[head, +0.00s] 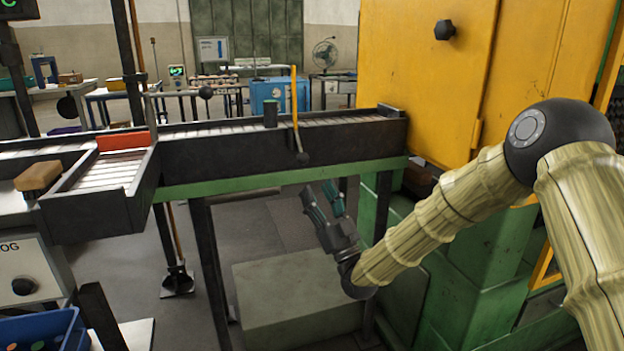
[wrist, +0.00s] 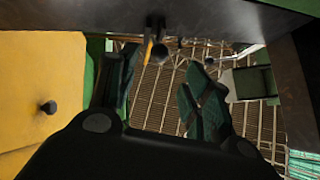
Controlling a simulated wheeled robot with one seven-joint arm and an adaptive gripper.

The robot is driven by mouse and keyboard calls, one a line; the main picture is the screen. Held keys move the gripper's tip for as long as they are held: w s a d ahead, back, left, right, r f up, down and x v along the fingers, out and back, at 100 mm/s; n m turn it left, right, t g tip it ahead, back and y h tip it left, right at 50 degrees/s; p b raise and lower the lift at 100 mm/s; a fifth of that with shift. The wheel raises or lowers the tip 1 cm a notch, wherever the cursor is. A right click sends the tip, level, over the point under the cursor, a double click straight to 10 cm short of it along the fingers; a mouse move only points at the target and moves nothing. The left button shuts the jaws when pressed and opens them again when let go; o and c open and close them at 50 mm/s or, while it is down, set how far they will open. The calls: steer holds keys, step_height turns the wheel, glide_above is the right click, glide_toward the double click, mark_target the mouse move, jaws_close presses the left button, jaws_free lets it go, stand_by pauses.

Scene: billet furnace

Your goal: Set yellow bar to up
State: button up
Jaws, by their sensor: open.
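The yellow bar (head: 295,110) stands close to upright at the near side of the roller conveyor. Most of the bar is hidden there.
The roller conveyor (head: 225,165) with its green lower beam runs above my gripper. The yellow furnace cabinet (head: 420,80) stands at right on a green base. A pale block (head: 290,300) lies on the floor below. A small dark green cylinder (head: 270,113) stands left of the bar.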

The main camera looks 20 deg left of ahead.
steer(key=shift+v, duration=0.95)
steer(key=s+d+f+m+g+h, duration=0.1)
steer(key=d+f+m+h, duration=0.2)
steer(key=f, duration=0.7)
steer(key=s+d+f+g+h, duration=0.15)
steer(key=d+f+h, duration=0.25)
steer(key=f, duration=0.5)
steer(key=s+d+f+m+g+h, duration=0.1)
steer(key=d+f+m+h, duration=0.2)
steer(key=f, duration=0.7)
steer(key=s+d+f+m+g+h, duration=0.1)
steer(key=s+d+f+g+h, duration=0.5)
steer(key=s+d+f, duration=1.1)
steer(key=s+d+f+m+g+h, duration=0.1)
steer(key=s+d+f+g+h, duration=0.15)
steer(key=s+d, duration=0.45)
steer(key=s+d+f+m+g+h, duration=0.1)
steer(key=s+d+f+g, duration=0.15)
steer(key=s, duration=0.85)
steer(key=s+d+f+m+g+h, duration=0.1)
steer(key=s+d+m+g, duration=0.15)
steer(key=s+d, duration=0.45)
step_height(320, 180, up, 21)
steer(key=s+a+n+p, duration=0.1)
steer(key=a+p, duration=0.1)
steer(key=p, duration=2)
